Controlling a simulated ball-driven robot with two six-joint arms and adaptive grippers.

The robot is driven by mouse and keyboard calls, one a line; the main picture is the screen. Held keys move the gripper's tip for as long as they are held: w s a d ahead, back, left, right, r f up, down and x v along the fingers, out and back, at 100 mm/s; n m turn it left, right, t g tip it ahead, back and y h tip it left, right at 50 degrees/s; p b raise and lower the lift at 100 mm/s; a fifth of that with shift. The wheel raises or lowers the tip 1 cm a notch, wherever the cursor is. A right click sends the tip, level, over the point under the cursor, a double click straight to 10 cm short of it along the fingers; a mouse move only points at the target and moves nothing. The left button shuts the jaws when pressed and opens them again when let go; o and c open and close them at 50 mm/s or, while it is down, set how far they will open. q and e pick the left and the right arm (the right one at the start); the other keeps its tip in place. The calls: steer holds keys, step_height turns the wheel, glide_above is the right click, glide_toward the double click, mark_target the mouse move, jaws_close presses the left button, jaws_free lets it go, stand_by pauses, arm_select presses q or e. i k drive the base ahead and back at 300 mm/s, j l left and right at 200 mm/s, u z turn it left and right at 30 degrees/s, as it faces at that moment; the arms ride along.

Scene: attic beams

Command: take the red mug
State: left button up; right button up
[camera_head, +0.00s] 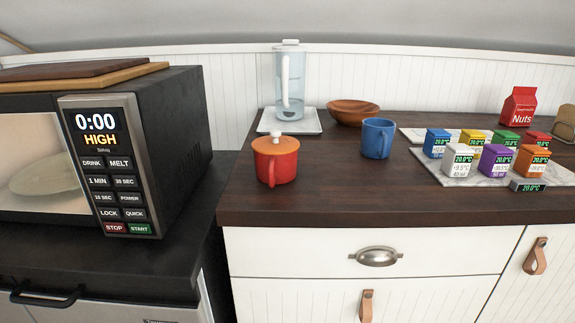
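The red mug (275,163) stands upright on the dark wooden counter (330,200), near its left edge. It is orange-red, with a lid topped by a pale round knob, and its handle faces the front. A blue mug (377,138) stands to its right and a little further back, apart from it. Neither of my grippers shows in the head view.
A microwave (180,130) stands at the left on a lower dark surface. A clear jug (290,80) on a white base and a wooden bowl (353,111) are behind the mugs. Several coloured boxes (495,160) sit at the right. The counter's front strip is clear.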

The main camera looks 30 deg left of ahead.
mark_target(271, 170)
steer(key=i+l+u, duration=0.1)
steer(key=u, duration=0.25)
steer(key=i+l+u, duration=0.1)
steer(key=u, duration=0.3)
steer(key=l+u, duration=0.2)
steer(key=u, duration=0.15)
steer(key=i, duration=0.05)
